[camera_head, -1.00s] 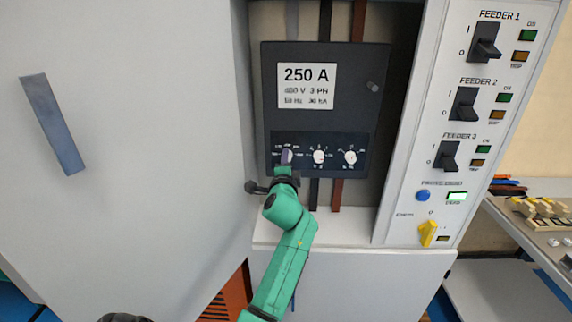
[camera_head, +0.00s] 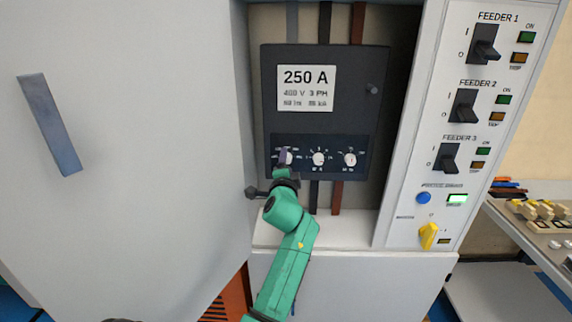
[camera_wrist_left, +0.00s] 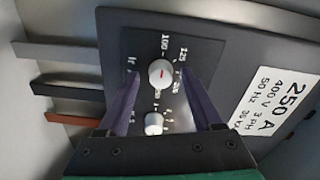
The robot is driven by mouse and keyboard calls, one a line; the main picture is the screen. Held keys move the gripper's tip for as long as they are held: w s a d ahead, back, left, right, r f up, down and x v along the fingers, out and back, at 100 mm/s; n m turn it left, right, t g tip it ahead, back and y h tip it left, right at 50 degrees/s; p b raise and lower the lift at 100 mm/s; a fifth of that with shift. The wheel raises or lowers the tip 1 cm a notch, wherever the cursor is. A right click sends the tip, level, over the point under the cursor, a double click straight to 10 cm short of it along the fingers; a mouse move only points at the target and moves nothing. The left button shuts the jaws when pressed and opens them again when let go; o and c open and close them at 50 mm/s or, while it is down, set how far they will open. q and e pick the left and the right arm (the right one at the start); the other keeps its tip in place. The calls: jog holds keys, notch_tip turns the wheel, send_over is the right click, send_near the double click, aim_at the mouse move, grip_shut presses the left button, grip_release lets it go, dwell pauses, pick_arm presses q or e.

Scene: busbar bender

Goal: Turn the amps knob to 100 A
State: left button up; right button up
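The black breaker (camera_head: 325,120) has a dark panel with three white knobs in a row below its 250 A label. The leftmost knob (camera_head: 289,158) is partly covered by my left gripper (camera_head: 285,155). In the left wrist view this knob (camera_wrist_left: 161,73) is white with a short red mark, beside printed numbers including 100 and 125. Which number the mark points at is unclear. The purple fingers of my left gripper (camera_wrist_left: 161,78) stand apart on either side of the knob, with gaps visible. The middle knob (camera_wrist_left: 154,123) shows nearer the palm. My right gripper is out of view.
A grey cabinet door (camera_head: 130,130) with a handle stands at left. A panel with feeder switches (camera_head: 465,105) and a yellow handle (camera_head: 428,236) is at right. Busbars (camera_wrist_left: 68,85) run beside the breaker. A side table (camera_head: 520,235) holds small parts.

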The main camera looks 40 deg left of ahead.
pick_arm(q)
jog(key=shift+s, duration=0.1)
jog(key=b+v, duration=0.2)
jog(key=v, duration=1.2)
jog(key=shift+d+b, duration=0.15)
jog(key=shift+b, duration=0.25)
jog(key=shift+s, duration=0.1)
